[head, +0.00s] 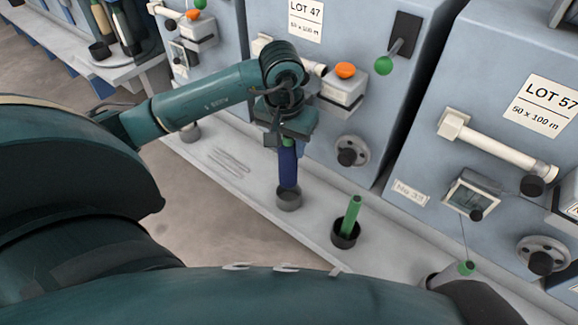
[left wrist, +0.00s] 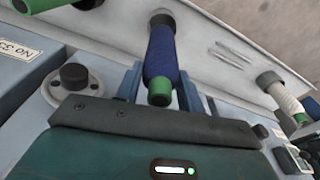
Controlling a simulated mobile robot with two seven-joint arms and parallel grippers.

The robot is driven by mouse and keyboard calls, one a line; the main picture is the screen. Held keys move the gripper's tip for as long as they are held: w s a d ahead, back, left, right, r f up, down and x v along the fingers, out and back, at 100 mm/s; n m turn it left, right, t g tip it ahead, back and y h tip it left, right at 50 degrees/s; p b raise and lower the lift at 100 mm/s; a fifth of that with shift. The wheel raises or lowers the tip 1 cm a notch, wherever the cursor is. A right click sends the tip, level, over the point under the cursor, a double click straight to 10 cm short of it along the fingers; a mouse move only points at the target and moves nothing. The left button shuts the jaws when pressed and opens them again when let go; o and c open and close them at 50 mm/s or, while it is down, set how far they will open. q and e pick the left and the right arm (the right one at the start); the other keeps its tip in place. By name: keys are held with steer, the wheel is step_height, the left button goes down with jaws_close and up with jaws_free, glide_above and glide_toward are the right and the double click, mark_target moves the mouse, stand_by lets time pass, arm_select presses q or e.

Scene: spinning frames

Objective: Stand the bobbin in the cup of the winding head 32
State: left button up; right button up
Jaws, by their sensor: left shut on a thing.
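The bobbin (head: 288,168), wound with dark blue yarn and with a green top end, is upright in my left gripper (head: 287,140). The gripper is shut on its green upper end. My right gripper is not in view.
A green bobbin (head: 352,214) leans in a dark cup (head: 345,236) to the right. The right-hand machine (head: 450,85) reads LOT 57 and No 33. A knob (head: 350,152) and an orange-topped box (head: 343,87) jut out near my gripper.

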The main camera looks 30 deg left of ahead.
mark_target(289, 165)
arm_select(q)
step_height(289, 165, down, 3)
step_height(289, 165, down, 3)
steer(key=shift+f+b, duration=0.1)
steer(key=shift+b, duration=0.4)
steer(key=shift+f, duration=0.25)
steer(key=shift+w+f+b, duration=0.1)
steer(key=shift+f+b, duration=0.2)
steer(key=shift+b, duration=0.1)
steer(key=o, duration=0.9)
steer(key=shift+c, duration=0.2)
steer(key=o, duration=0.4)
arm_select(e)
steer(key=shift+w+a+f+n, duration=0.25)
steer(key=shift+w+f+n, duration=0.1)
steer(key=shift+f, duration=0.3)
arm_select(q)
steer(key=shift+r, duration=0.1)
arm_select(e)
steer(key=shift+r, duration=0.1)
